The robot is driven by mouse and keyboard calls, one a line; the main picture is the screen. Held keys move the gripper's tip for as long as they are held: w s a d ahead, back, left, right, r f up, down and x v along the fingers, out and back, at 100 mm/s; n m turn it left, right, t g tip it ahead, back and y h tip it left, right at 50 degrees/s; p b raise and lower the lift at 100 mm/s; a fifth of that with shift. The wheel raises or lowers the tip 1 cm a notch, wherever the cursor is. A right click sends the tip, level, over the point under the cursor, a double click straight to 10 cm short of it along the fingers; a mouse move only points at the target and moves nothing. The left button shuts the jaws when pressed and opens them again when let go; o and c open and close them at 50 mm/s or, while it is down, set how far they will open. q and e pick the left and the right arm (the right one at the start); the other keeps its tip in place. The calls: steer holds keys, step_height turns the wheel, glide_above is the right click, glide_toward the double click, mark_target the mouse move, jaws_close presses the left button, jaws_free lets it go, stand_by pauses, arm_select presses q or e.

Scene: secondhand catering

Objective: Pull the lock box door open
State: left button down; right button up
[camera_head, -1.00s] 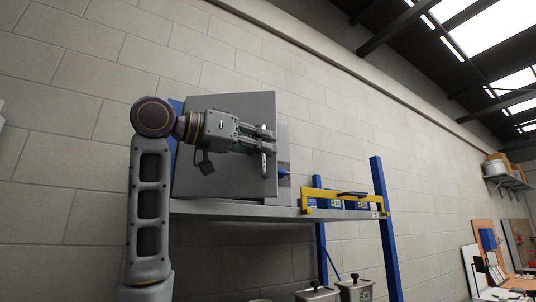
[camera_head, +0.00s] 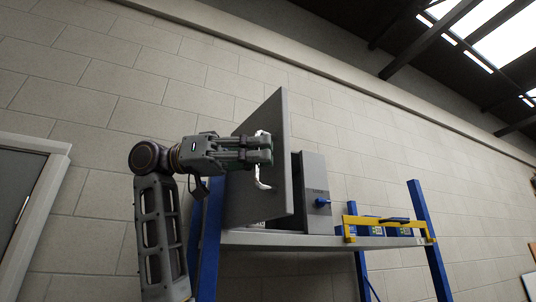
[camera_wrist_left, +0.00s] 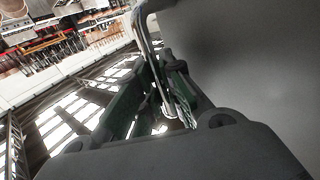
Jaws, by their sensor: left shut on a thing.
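The lock box door (camera_head: 283,150) is a flat grey panel that stands swung out from the grey lock box (camera_head: 316,183) on the shelf. A silver bar handle (camera_head: 263,181) is on the door's face. My left gripper (camera_head: 266,151) is shut on the handle, its fingers around the bar. In the left wrist view the handle (camera_wrist_left: 147,40) runs down between the green-padded fingers (camera_wrist_left: 155,98), and the grey door (camera_wrist_left: 240,60) fills the right side. The box's inside is mostly hidden behind the door. My right gripper is not in view.
The box sits on a grey shelf (camera_head: 345,241) with blue posts (camera_head: 428,240). A yellow bar (camera_head: 390,222) and blue items stand at the shelf's right. A block wall is behind.

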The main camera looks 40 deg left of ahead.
arm_select(q)
steer(key=shift+s+a, duration=0.6)
steer(key=shift+s, duration=0.3)
steer(key=c, duration=1.5)
jaws_free()
steer(key=shift+a, duration=0.15)
steer(key=v, duration=1.1)
steer(key=shift+s+a, duration=0.2)
steer(key=shift+a, duration=0.15)
